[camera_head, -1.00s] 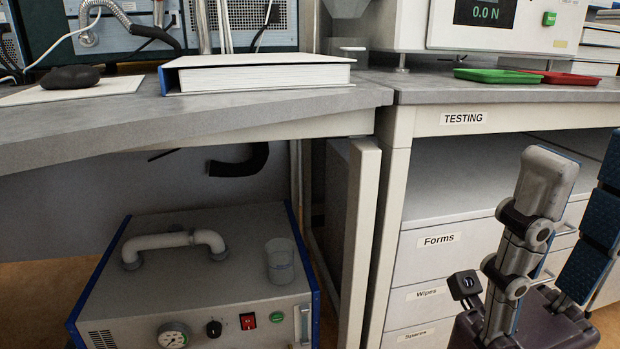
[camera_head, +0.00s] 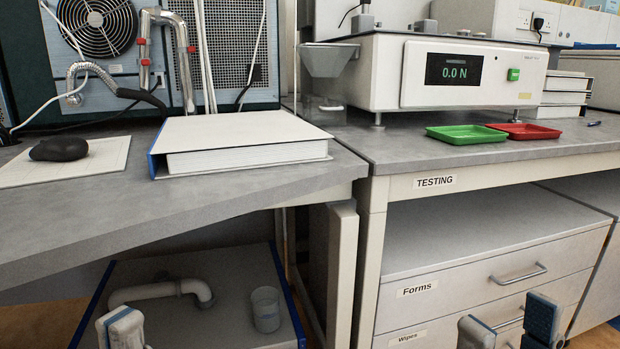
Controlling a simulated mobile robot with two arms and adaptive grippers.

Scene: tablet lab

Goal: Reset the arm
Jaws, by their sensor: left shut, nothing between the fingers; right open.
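My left gripper (camera_head: 122,328) shows only its grey, blue-edged fingertips at the bottom left edge, pointing up. They are together with nothing between them. My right gripper (camera_head: 508,328) shows at the bottom right, also pointing up. Its two fingertips are apart, one grey and one with a dark blue ridged pad, and the gap is empty. Both grippers are below the worktop level in the picture, the left in front of the grey machine and the right in front of the drawers. The rest of both grippers and both arms is cut off by the lower edge.
A white binder (camera_head: 243,136) and a black lump on a white plate (camera_head: 105,168) lie on the left worktop. The right worktop holds a tester (camera_head: 430,80), a green tray (camera_head: 465,138) and a red tray (camera_head: 522,132). Drawers (camera_head: 450,285) and a grey machine (camera_head: 225,315) stand below.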

